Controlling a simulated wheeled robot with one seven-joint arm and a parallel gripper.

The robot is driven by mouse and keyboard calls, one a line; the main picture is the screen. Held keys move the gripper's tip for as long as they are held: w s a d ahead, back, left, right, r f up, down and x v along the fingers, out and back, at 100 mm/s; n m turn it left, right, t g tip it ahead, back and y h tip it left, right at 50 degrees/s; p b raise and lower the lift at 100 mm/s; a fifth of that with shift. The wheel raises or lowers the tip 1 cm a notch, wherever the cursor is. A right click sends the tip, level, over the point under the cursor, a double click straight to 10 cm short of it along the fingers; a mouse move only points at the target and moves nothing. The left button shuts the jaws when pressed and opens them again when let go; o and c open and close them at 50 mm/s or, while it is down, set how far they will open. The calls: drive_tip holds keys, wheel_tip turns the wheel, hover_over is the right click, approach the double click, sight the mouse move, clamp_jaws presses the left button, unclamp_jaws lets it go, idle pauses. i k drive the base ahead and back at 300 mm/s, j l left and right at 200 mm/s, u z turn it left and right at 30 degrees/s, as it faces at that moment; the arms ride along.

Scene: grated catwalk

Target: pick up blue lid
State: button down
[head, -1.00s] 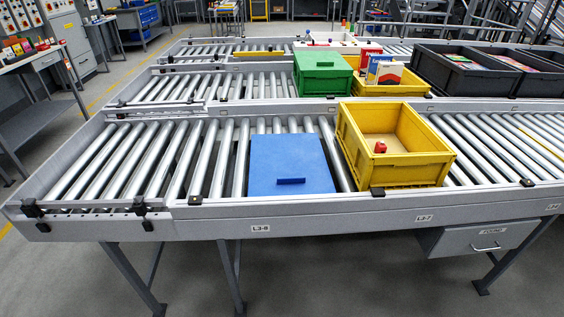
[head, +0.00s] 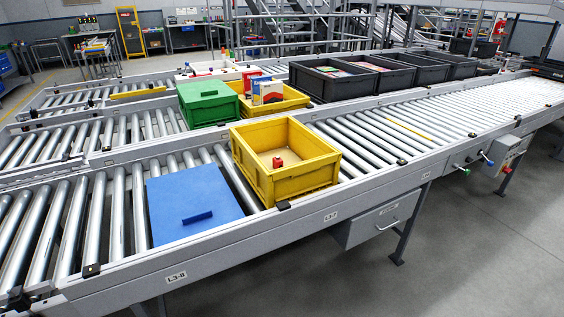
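The blue lid (head: 184,198) lies flat on the near roller conveyor (head: 66,226) in the head view, left of the yellow crate. It is a flat square panel with a small raised dark blue handle (head: 197,217) near its front edge. The lid is close to the conveyor's front rail. The yellow crate (head: 294,187) next to it is open and holds a small red object (head: 277,162). My gripper is not in the view.
A green closed box (head: 207,102) and a second yellow crate (head: 286,106) with boxes in it stand on the lane behind. Several dark crates (head: 325,85) stand further right. Grey floor (head: 460,255) is clear in front of the conveyor at right.

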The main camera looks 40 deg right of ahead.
sight(183, 203)
drive_tip(key=u, duration=0.4)
drive_tip(key=i+l+u, duration=0.2)
drive_tip(key=u, duration=0.2)
drive_tip(key=i+l+u, duration=0.35)
drive_tip(key=i+l, duration=0.25)
drive_tip(key=i+l+u, duration=0.1)
drive_tip(key=l, duration=0.35)
drive_tip(key=i+l, duration=0.35)
drive_tip(key=l+u, duration=0.05)
